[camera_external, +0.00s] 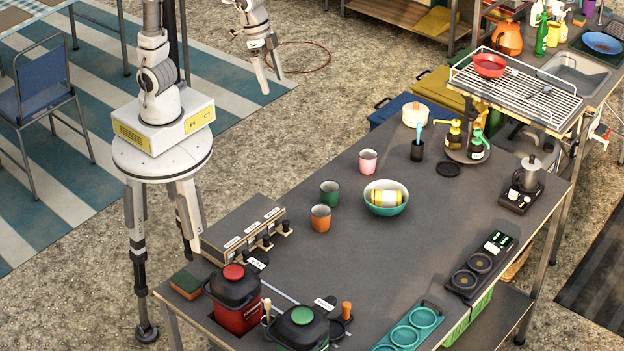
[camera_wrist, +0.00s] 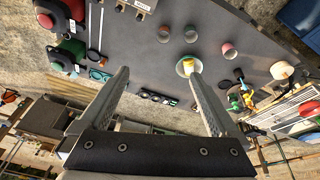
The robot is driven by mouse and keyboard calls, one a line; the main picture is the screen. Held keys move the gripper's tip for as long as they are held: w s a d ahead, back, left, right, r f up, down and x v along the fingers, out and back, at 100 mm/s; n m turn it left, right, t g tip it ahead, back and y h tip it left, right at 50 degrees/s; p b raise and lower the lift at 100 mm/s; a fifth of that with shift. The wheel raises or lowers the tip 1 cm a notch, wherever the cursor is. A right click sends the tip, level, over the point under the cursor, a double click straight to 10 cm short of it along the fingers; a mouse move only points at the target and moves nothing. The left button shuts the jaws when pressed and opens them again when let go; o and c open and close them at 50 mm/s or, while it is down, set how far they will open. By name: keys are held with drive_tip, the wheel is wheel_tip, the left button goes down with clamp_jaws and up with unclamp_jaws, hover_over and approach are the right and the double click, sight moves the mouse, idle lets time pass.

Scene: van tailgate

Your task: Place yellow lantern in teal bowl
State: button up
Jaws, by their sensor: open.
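The yellow lantern (camera_external: 386,198), with pale ends, lies on its side inside the teal bowl (camera_external: 388,211) on the grey table. In the wrist view the bowl (camera_wrist: 179,69) is small and far off, with a pale yellow shape in it that is probably the lantern. My gripper (camera_external: 272,84) is raised at the upper left, beyond the table's far edge and well apart from the bowl. Its two fingers are spread with nothing between them, and they also show in the wrist view (camera_wrist: 158,75).
A pink cup (camera_external: 368,161), green cup (camera_external: 329,193) and orange cup (camera_external: 320,218) stand left of the bowl. A black holder (camera_external: 417,151) and a tray of pump bottles (camera_external: 468,153) stand behind it. The table in front of the bowl is clear.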

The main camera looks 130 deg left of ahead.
drive_tip(key=s+d+f+m+t, duration=0.1)
drive_tip(key=s+d+f, duration=0.1)
drive_tip(key=s, duration=0.7)
drive_tip(key=s+d+f+m+t, duration=0.1)
drive_tip(key=s+d+f+m, duration=0.1)
drive_tip(key=s, duration=0.8)
drive_tip(key=shift+d+f+m, duration=0.3)
drive_tip(key=shift+d+f, duration=0.45)
drive_tip(key=shift+d, duration=0.5)
drive_tip(key=shift+s, duration=0.1)
